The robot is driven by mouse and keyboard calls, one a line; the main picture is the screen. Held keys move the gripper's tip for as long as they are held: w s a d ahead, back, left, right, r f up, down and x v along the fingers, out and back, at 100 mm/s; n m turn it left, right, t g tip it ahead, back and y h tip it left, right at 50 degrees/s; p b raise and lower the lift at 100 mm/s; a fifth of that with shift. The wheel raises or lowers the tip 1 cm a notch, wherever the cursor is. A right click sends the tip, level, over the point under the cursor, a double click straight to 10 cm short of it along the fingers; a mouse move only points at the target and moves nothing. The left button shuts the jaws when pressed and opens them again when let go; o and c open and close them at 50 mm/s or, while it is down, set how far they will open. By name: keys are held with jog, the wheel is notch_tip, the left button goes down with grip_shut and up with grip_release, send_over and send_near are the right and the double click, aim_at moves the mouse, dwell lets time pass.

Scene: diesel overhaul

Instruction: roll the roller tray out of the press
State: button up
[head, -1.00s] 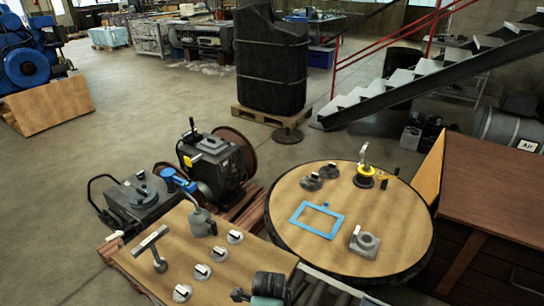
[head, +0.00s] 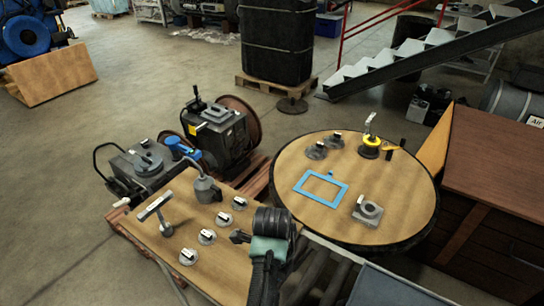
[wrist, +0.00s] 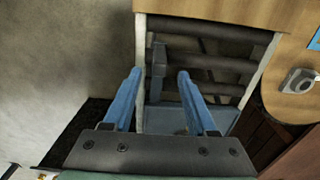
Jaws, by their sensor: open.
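My gripper (wrist: 158,80) is open, with its two blue fingers spread over a roller frame in the wrist view. Dark rollers (wrist: 205,62) run across between two pale side rails (wrist: 260,70). A blue-grey upright bar (wrist: 158,65) shows between the fingertips, and I see no finger touching it. A blue-grey flat surface (wrist: 168,120) lies below the rollers, partly behind my fingers; I cannot tell if it is the roller tray. In the head view the rollers (head: 318,272) show beside my arm, next to a grey-blue panel (head: 395,288) at the bottom edge. I cannot make out the press.
A wooden table (head: 175,215) with several knobs and a T-handle is left of my arm. A round table (head: 300,170) with a blue frame (head: 322,188) is behind the rollers. A brown cabinet (head: 500,170) stands right. Open floor lies left.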

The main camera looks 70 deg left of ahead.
notch_tip(320, 180, up, 5)
jog(key=shift+r, duration=0.1)
dwell(0.7)
